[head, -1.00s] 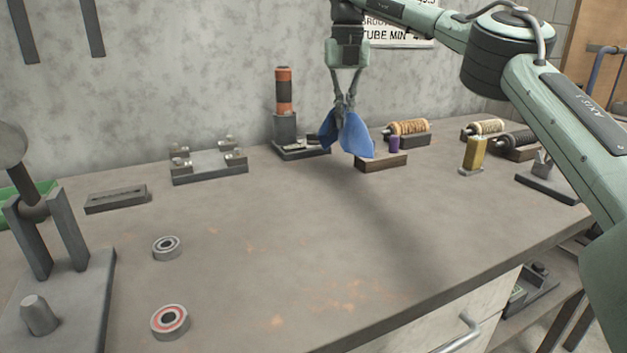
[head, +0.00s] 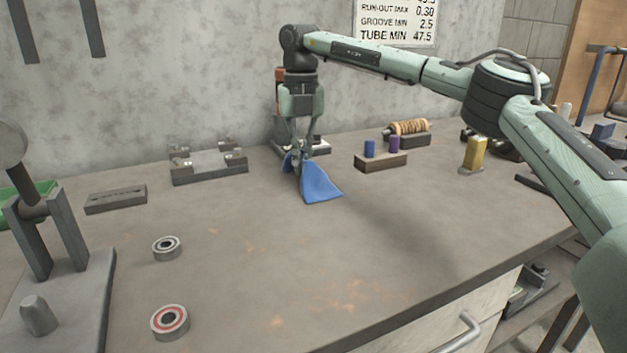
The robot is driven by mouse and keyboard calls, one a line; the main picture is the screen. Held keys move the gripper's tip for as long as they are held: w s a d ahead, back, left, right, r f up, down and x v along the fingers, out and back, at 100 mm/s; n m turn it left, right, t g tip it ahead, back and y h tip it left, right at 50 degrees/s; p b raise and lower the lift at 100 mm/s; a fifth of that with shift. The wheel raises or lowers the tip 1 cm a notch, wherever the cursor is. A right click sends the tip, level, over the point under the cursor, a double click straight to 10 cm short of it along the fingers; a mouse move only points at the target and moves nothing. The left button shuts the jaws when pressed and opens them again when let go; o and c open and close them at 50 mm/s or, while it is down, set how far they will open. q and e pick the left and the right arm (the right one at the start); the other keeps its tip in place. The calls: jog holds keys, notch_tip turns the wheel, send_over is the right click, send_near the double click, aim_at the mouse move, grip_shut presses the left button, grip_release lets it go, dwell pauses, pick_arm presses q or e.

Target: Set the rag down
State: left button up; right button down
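A blue rag (head: 321,185) hangs from my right gripper (head: 299,165) in the head view, over the back middle of the grey workbench (head: 240,270). The gripper points down and its fingers are shut on the rag's upper part. The rag drapes to both sides of the fingers, with the larger flap on the right. Its lower edge is at or very near the bench top; I cannot tell whether it touches. My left gripper is not in view.
Left of the rag stands a grey fixture (head: 209,165). Behind my gripper is an orange-and-black cylinder on a stand, mostly hidden. Two bearing rings (head: 167,248) lie front left. The bench's middle is clear.

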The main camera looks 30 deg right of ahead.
jog(key=shift+s+a+f, duration=0.1)
jog(key=shift+a+f, duration=0.15)
jog(key=shift+a, duration=0.5)
jog(key=c, duration=1.3)
grip_release()
